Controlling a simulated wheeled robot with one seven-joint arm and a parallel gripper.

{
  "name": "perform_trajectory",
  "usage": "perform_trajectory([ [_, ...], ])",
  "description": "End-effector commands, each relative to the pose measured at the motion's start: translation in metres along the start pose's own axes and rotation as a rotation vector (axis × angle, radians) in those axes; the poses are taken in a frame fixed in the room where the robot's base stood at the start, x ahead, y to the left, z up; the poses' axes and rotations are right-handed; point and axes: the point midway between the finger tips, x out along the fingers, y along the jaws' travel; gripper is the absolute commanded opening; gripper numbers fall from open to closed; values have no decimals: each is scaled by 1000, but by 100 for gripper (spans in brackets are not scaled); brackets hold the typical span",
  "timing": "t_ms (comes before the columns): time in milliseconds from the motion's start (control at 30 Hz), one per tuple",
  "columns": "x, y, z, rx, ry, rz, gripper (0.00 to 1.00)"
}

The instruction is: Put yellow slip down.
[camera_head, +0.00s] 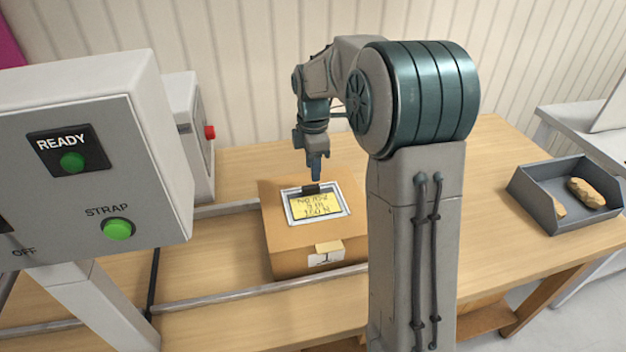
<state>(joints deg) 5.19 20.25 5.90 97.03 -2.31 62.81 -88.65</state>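The yellow slip (318,205) has dark handwriting on it and shows within a pale grey frame (345,205) on top of a brown cardboard box (290,261). My gripper (316,180) points down at the back edge of the slip. A small dark piece (311,188) sits between the fingertips and the slip; I cannot tell whether it is a clip or part of the gripper. The fingers look close together, but whether they hold the slip is too small to tell. I cannot tell if the slip lies flat in the frame or just above it.
The box stands on a wooden table (490,190) by metal rails (250,292). A control panel (90,150) with READY and STRAP labels and green buttons fills the left. A grey tray (535,205) with brown lumps is at right. Table between my arm and tray is clear.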

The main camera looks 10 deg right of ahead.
Motion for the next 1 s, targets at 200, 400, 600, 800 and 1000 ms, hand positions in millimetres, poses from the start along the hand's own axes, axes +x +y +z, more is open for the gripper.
perform_trajectory([
  [200, -42, 0, 0, 0, 0, 2, 37],
  [400, -61, -2, 0, 8, 0, 2, 37],
  [600, -76, -38, -3, 203, -7, 41, 37],
  [800, -84, -110, -5, 608, 15, 120, 37],
  [1000, -73, -183, -5, 1026, 83, 187, 37],
])
